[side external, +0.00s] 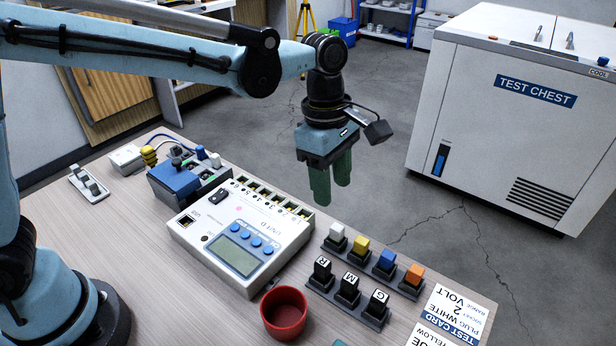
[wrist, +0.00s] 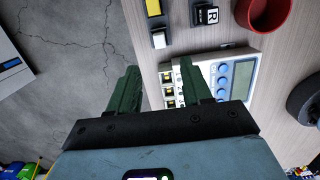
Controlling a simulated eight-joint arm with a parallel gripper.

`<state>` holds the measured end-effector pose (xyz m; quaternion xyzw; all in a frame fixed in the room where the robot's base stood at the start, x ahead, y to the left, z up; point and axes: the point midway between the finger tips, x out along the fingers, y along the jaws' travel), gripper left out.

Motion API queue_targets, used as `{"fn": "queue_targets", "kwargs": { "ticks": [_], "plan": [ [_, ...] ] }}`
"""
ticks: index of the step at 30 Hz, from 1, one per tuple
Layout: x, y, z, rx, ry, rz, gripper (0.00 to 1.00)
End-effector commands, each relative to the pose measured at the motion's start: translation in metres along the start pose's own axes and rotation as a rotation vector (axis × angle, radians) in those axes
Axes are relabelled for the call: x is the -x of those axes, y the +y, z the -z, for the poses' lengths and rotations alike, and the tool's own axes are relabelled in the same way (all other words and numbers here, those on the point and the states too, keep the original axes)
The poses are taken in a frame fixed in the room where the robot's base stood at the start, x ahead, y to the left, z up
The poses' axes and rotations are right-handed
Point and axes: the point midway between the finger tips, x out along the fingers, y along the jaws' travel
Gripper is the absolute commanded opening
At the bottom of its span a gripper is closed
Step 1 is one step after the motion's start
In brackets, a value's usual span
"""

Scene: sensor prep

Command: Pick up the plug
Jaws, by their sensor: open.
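Several plugs stand upright in a dark rack at the table's right side in the side view: a white plug (side external: 337,232), a yellow plug (side external: 360,246), a blue plug (side external: 386,261) and an orange plug (side external: 413,275). The wrist view shows the white plug (wrist: 159,39) and yellow plug (wrist: 153,8) near the top. My gripper (side external: 331,190) has green fingers and is open and empty. It hangs above the far table edge, behind the white plug and apart from it. Its fingers also show in the wrist view (wrist: 162,76), spread apart.
A white meter unit (side external: 240,238) with a row of sockets (side external: 268,194) lies left of the plugs. Black lettered blocks (side external: 347,288) stand in front of them. A red cup (side external: 284,312) stands near the front. A test card (side external: 455,310) reading "PLUG WHITE" lies at right.

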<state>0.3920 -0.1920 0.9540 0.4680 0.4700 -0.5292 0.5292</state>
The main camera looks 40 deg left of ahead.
Motion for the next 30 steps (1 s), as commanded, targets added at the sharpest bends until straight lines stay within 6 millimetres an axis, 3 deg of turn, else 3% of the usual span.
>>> {"fn": "queue_targets", "kwargs": {
  "ticks": [6, 14, 22, 30],
  "plan": [
    [-0.034, 0.0, 0.0, -0.001, 0.0, -0.001, 0.49],
    [-0.05, 0.0, -0.001, -0.002, 0.0, -0.002, 0.49],
    [-0.087, 0.0, -0.004, -0.003, 0.0, -0.002, 0.49],
    [-0.097, -0.001, -0.004, -0.002, 0.0, -0.002, 0.49]
  ]
}}
